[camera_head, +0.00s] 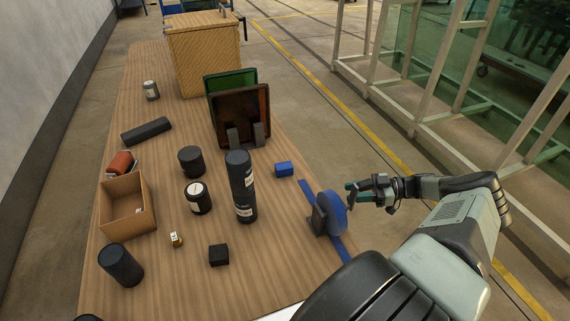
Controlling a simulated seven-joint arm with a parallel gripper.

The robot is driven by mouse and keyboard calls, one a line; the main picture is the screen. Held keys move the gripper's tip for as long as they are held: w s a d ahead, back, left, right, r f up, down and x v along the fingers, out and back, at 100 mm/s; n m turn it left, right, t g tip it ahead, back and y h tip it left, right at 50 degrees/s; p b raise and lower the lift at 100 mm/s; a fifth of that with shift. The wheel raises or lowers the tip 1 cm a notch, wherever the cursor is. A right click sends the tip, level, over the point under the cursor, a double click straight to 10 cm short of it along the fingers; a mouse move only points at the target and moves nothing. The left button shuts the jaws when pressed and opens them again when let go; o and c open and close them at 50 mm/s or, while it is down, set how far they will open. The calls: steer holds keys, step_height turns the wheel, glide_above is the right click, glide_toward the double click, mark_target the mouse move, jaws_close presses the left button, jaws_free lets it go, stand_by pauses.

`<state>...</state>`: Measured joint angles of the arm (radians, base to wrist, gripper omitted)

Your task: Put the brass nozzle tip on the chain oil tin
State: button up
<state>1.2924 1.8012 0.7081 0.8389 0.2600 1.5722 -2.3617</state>
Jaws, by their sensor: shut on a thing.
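My gripper (351,192) is at the right, out past the table's right edge and just right of a blue disc. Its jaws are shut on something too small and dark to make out. A small brass-coloured piece with a white label (176,239) stands on the table near the cardboard box; I cannot tell whether it is the nozzle tip. I cannot read which container is the chain oil tin. The candidates are a short black labelled can (198,198), a tall black labelled cylinder (240,187) and a small grey labelled can (151,90) at the far left.
A blue disc (331,213) on a dark stand is at the wooden table's right edge. An open cardboard box (146,211), black cylinders (121,264), a black cube (219,255) and a blue block (284,169) stand around. Upright panels (241,113) and a wicker box (205,55) are behind.

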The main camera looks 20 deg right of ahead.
steer(key=w+a+r, duration=0.1)
steer(key=w+a, duration=0.2)
steer(key=w, duration=0.1)
steer(key=w+a+r, duration=0.2)
steer(key=w+a, duration=0.1)
steer(key=w, duration=0.1)
steer(key=w+a+r, duration=0.2)
steer(key=w+a, duration=0.1)
steer(key=w, duration=0.1)
steer(key=shift+w+a+r, duration=0.1)
steer(key=shift+w+r, duration=0.05)
steer(key=shift+r, duration=0.05)
steer(key=w+a+r+g, duration=0.1)
steer(key=w+a+r, duration=0.35)
steer(key=a, duration=0.75)
steer(key=w+a+r+n, duration=0.1)
steer(key=w+a+r, duration=0.35)
steer(key=a, duration=0.65)
steer(key=w+a+r+g, duration=0.1)
steer(key=w+a+r, duration=0.35)
steer(key=a, duration=0.75)
glide_above(190, 159)
steer(key=shift+y, duration=0.3)
step_height(190, 159, down, 6)
steer(key=shift+w+r, duration=0.1)
steer(key=shift+f, duration=2.25)
steer(key=shift+f, duration=0.1)
steer(key=o, duration=1.1)
